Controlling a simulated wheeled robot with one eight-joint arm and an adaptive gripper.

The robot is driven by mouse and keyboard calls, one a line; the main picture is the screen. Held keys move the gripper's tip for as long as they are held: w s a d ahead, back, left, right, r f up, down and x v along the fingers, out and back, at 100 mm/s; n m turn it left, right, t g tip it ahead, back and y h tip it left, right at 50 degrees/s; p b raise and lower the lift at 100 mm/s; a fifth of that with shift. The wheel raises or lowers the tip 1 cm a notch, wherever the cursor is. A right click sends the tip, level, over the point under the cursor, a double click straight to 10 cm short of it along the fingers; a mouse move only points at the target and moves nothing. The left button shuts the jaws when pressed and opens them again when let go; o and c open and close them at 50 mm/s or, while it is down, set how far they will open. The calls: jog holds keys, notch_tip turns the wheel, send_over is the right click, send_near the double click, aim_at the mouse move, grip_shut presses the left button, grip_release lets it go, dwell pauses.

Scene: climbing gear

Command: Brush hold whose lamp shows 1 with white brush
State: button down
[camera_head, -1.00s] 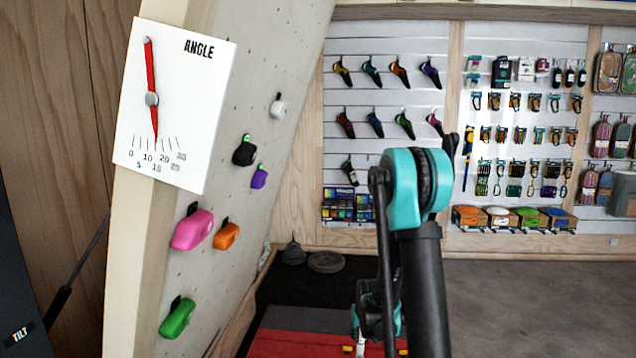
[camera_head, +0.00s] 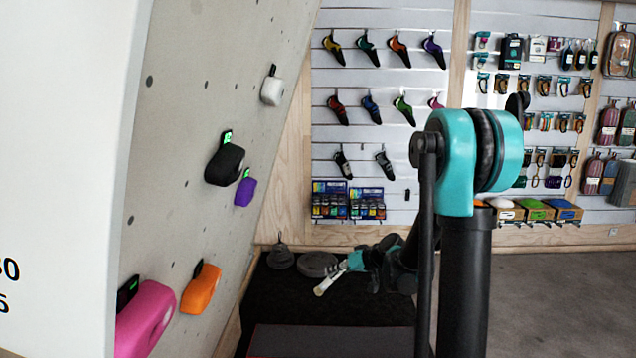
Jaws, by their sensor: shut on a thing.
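My gripper (camera_head: 356,262) is low in the middle of the view, partly hidden by my own arm. It is shut on a whitish brush (camera_head: 328,283), which points down and to the left. On the tilted wall are a white hold (camera_head: 272,91), a black hold (camera_head: 224,166), a purple hold (camera_head: 245,192), an orange hold (camera_head: 200,290) and a pink hold (camera_head: 146,318). Small lamps sit above the holds; those at the black and purple holds glow green. The lamp figures are too small to read. The brush is apart from all the holds, to their right.
The climbing wall (camera_head: 175,105) leans on the left, with a large white board (camera_head: 60,150) close in front of it. Dark weights (camera_head: 318,264) lie on the black mat (camera_head: 285,300). Display racks (camera_head: 400,20) with shoes and gear stand behind. Grey floor (camera_head: 555,300) is clear at right.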

jog(key=a+r+n+y, duration=0.1)
jog(key=a+r+y, duration=0.15)
jog(key=r, duration=0.75)
jog(key=a+r+g+y, duration=0.1)
jog(key=r+y, duration=0.2)
jog(key=r, duration=0.7)
jog(key=a+r+n+y, duration=0.1)
jog(key=a+r+y, duration=0.15)
jog(key=r, duration=0.75)
jog(key=shift+y, duration=0.4)
jog(key=shift+s+a+r, duration=0.1)
jog(key=shift+a+r, duration=0.2)
jog(key=shift+a, duration=0.55)
jog(key=shift+s+a+r, duration=0.1)
jog(key=shift+a+r, duration=0.2)
jog(key=shift+a, duration=0.6)
jog(key=shift+s+a+r, duration=0.1)
jog(key=shift+a+r, duration=0.2)
jog(key=shift+a, duration=0.55)
jog(key=shift+a+r, duration=0.15)
jog(key=shift+a, duration=0.35)
jog(key=shift+s, duration=1.15)
